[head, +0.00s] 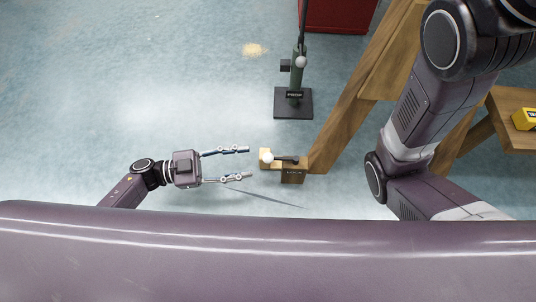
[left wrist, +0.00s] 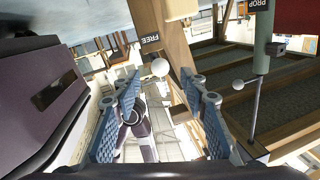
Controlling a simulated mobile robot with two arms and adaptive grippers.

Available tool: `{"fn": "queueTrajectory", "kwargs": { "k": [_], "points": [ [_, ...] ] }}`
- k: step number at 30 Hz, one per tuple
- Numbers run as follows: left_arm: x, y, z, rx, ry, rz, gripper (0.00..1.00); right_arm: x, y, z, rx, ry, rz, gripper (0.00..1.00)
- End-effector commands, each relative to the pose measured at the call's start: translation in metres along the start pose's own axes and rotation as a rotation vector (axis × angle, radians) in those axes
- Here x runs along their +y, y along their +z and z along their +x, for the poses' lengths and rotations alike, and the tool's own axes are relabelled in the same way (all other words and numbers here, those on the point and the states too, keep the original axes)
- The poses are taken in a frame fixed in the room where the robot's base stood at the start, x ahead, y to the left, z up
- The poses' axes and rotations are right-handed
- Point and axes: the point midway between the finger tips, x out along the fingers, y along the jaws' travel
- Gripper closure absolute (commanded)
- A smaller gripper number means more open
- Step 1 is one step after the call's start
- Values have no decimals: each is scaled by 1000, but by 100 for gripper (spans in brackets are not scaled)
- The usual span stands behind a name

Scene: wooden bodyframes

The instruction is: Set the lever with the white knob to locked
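The lever's white knob (head: 268,158) is at the left end of a short dark lever arm (head: 285,159), which lies across a wooden block on the timber frame. My left gripper (head: 246,163) is open and empty, just left of the knob, with its fingers pointing at it. In the left wrist view the white knob (left wrist: 160,67) appears between the two blue-padded fingertips, with no visible contact. A dark label reading FREE (left wrist: 150,38) is just beyond it. No "locked" marking is legible. My right arm crosses the right side of the head view; its gripper is out of sight.
A dark green post on a black base (head: 294,102) stands behind the lever, with a pale ball (head: 302,61) on it. A wooden beam (head: 345,120) rises right of the lever. A red cabinet (head: 338,14) is at the back. The floor left of the post is clear.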

Motion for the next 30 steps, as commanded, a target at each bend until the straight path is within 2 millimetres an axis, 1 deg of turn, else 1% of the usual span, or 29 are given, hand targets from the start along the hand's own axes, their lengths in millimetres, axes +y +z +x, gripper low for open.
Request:
{"fn": "queueTrajectory", "kwargs": {
  "k": [5,9,12,15,19,26,30],
  "points": [
    [1,1,23,5,2,2,60,-2,-4,-10,1,0,0,100],
    [1,2,47,5,1,2,60,-4,-7,-20,0,0,0,100],
    [1,2,61,4,0,2,60,-5,-9,-26,0,0,0,100],
    [0,1,70,3,0,1,60,-6,-10,-29,-1,0,0,100],
    [0,0,76,1,-2,0,60,-6,-10,-30,-1,0,0,100],
    [0,-1,76,1,-2,0,60,-6,-10,-29,0,0,0,100],
    [0,-1,76,1,-2,0,76,-6,-10,-29,0,0,0,100]
  ]
}}
